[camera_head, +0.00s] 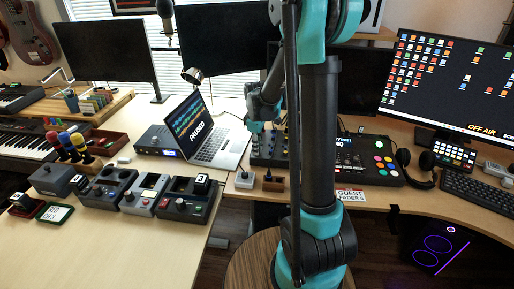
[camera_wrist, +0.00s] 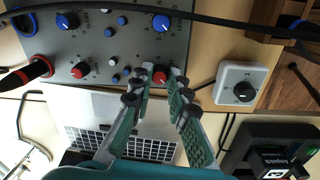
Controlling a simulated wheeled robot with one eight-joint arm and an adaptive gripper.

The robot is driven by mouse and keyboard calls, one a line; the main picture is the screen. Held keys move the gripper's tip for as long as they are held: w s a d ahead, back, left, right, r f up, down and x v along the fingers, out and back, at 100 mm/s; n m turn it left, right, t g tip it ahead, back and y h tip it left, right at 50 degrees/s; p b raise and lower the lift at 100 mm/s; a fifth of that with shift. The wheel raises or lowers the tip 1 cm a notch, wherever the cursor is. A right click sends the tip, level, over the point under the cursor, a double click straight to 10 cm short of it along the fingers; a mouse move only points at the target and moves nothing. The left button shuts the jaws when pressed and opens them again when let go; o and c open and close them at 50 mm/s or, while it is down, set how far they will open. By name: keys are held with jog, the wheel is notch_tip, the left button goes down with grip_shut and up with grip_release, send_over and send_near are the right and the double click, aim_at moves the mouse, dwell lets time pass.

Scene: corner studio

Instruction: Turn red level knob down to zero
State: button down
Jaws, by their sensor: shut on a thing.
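In the wrist view, a dark grey panel (camera_wrist: 118,38) carries several knobs. A red knob (camera_wrist: 159,76) near its lower right edge sits between the fingertips of my gripper (camera_wrist: 158,77), which is shut on it. The fingertips partly hide the knob, and I cannot read its scale or pointer. In the head view, my gripper (camera_head: 256,127) is over the left end of the dark panel (camera_head: 268,160) beside the laptop; the knob is too small to tell there.
An open laptop (camera_head: 207,131) stands close left of my gripper. A white box with a black dial (camera_wrist: 241,88) lies beside the panel. A black cable (camera_wrist: 240,22) crosses the wrist view. A pad controller (camera_head: 356,160) and headphones (camera_head: 415,163) are to the right.

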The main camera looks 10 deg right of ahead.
dwell(0.5)
jog(key=c, duration=1.5)
grip_release()
jog(key=shift+o, duration=0.2)
notch_tip(320, 180, up, 12)
jog(key=shift+s+a, duration=0.15)
jog(key=shift+s, duration=0.15)
